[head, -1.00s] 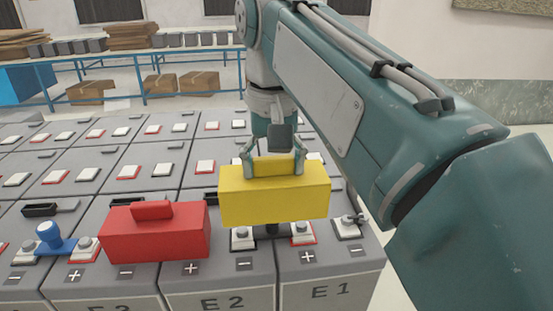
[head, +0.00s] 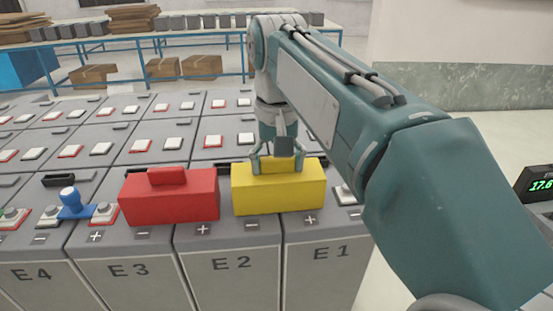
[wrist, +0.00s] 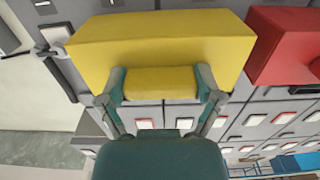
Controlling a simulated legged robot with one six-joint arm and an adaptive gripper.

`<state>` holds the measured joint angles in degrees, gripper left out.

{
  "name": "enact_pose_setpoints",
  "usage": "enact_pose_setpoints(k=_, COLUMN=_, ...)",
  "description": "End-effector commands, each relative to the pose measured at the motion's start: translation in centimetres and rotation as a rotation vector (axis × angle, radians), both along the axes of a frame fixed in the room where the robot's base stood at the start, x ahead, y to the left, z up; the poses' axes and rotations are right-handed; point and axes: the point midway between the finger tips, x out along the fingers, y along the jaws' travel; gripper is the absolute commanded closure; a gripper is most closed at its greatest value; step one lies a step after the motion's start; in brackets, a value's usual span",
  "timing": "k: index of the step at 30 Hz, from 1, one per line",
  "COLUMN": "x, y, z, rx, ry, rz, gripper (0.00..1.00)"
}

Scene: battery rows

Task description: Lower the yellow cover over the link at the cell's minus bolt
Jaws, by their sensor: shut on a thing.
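The yellow cover (head: 278,193) is a long box with a raised handle on top. My gripper (head: 285,168) is shut on that handle. The cover sits level across the front of cells E2 and E1, between the E2 minus label (head: 248,226) and the E1 plus label (head: 310,220). It hides the bolts and any link beneath it. Its bottom edge looks at or very near the cell tops; I cannot tell whether it touches. In the wrist view the cover (wrist: 160,45) fills the upper middle, with my fingers at both handle ends.
A red cover (head: 170,200) stands just left, over E3 and E2, with a narrow gap. A blue-knobbed part (head: 70,203) is further left. A bare bolt terminal (head: 345,195) is right of the yellow cover. A numeric display (head: 540,184) is at the right edge.

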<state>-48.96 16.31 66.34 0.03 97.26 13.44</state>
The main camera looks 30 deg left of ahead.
Motion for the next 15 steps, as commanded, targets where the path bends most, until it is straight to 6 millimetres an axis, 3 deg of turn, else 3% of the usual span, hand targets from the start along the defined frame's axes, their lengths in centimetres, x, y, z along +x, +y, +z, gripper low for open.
enact_pose_setpoints(k=12, x=0.27, y=-0.12, z=-0.29, rx=0.002, ry=-0.001, rz=-0.001, gripper=0.64)
enact_pose_setpoints(k=13, x=0.27, y=-0.12, z=-0.29, rx=0.002, ry=-0.001, rz=-0.001, gripper=0.07)
enact_pose_setpoints(k=14, x=0.27, y=-0.12, z=-0.29, rx=0.002, ry=-0.001, rz=-0.001, gripper=0.0)
enact_pose_setpoints(k=15, x=0.27, y=-0.12, z=-0.29, rx=0.002, ry=-0.001, rz=-0.001, gripper=0.0)
